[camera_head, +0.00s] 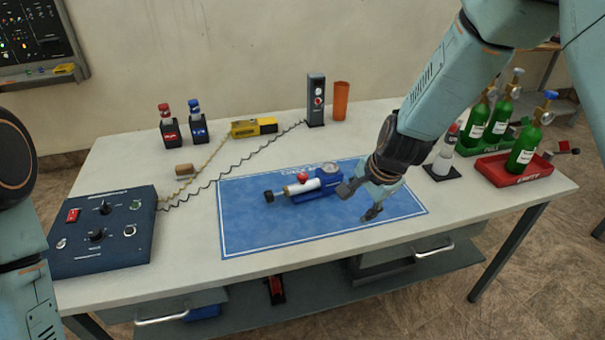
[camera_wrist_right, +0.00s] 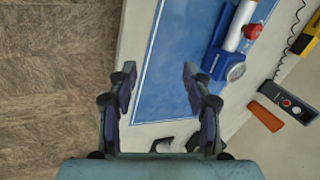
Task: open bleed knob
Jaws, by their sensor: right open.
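The oxygen unit lies on the blue mat (camera_head: 245,225). It has a white cylinder (camera_head: 300,187), a blue block with a round gauge (camera_head: 330,168) and a black end piece (camera_head: 268,196) at its left. A small red knob (camera_head: 303,177), seemingly the bleed knob, stands on top; it also shows at the upper right of the right wrist view (camera_wrist_right: 252,31). My right gripper (camera_head: 358,202) is open and empty above the mat, to the right of the unit and apart from the knob. Its two fingers (camera_wrist_right: 158,75) are spread. My left gripper is out of view.
A black meter (camera_head: 316,100) and an orange cup (camera_head: 341,100) stand behind. A red tray (camera_head: 515,172) with a green bottle is at the right. The mat's left part is clear.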

